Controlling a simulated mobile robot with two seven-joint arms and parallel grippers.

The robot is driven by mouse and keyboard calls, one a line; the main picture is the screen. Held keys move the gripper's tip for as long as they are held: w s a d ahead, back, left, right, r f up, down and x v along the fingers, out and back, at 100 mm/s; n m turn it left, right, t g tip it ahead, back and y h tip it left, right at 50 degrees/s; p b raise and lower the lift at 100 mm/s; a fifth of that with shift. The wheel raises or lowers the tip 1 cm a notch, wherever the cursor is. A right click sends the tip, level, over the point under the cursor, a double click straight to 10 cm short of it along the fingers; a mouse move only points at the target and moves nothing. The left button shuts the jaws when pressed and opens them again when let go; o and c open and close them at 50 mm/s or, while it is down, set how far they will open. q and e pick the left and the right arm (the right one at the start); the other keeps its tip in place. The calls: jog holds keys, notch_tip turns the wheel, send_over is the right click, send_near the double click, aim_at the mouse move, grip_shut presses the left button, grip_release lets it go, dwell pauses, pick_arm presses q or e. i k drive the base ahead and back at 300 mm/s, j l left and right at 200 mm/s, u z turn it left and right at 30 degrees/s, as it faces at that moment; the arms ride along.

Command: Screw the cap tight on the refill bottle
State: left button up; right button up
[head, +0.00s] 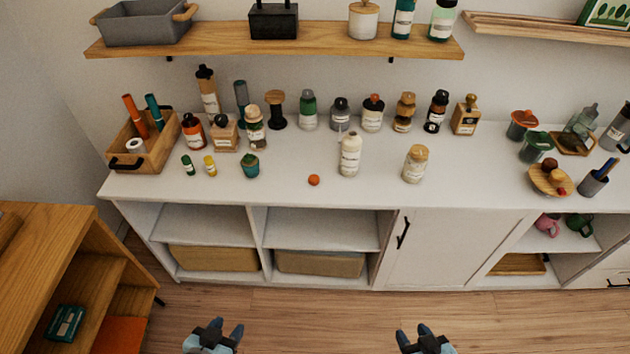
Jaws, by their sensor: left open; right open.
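A white labelled bottle (349,157) stands upright near the middle of the white cabinet top; I cannot tell for sure that it is the refill bottle. A small round orange-red piece (314,180), possibly a cap, lies on the surface to its left, apart from it. A cream bottle with a tan top (415,165) stands to its right. My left gripper (227,327) and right gripper (413,332) are both open and empty at the bottom of the head view, over the floor in front of the cabinet, away from the bottles.
Several bottles and jars line the back of the cabinet top (470,170). A wooden caddy (160,156) stands left, with small green and yellow bottles and a teal jar (250,167) nearby. Shelves hang above. The front strip around the orange-red piece is clear.

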aim_at(352, 143)
jog(key=i+j+z, duration=1.15)
jog(key=j, duration=0.35)
